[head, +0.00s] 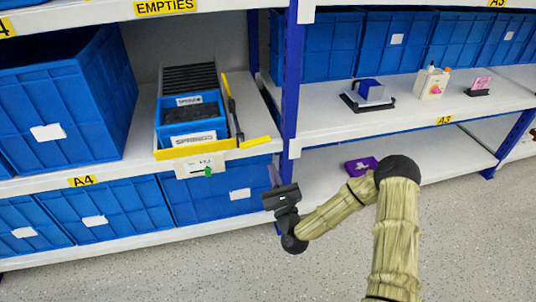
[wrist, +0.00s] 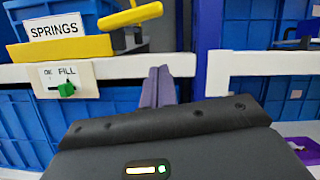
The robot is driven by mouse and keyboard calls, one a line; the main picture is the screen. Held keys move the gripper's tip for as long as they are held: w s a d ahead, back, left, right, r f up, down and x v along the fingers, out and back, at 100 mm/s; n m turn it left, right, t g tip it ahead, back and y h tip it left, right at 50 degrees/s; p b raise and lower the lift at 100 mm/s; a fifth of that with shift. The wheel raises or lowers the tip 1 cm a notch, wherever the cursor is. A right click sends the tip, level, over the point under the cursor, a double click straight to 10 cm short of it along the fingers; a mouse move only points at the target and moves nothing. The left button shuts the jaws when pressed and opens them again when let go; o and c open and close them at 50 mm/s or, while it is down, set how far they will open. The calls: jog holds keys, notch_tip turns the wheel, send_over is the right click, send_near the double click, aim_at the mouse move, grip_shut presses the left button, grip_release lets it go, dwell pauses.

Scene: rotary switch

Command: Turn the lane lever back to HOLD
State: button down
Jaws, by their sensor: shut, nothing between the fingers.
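The lane lever has a green knob (head: 208,171) on a small white plate (head: 199,165) at the shelf's front edge, below the springs bin. In the wrist view the green knob (wrist: 66,90) sits below the word FILL on the white plate (wrist: 81,76). The other word, to its left, is too small to read surely. My gripper (head: 273,174) is shut and empty, in front of the shelves, right of the lever and apart from it. Its purple-grey fingers (wrist: 157,87) are together in the wrist view, with the lever to their left.
The blue springs bin (head: 191,124) stands in a yellow-edged tray (head: 245,144) above the lever. A blue upright (head: 291,85) stands right of it. Blue crates (head: 115,212) fill the lower shelf. Open air lies between my gripper and the plate.

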jog(key=w+a+r+b, duration=0.2)
jog(key=w+r, duration=0.1)
jog(key=r, duration=0.2)
jog(key=shift+w+r+b, duration=0.25)
jog(key=shift+r+b, duration=0.05)
jog(key=shift+b, duration=0.05)
jog(key=shift+w+d, duration=0.1)
jog(key=shift+w, duration=0.05)
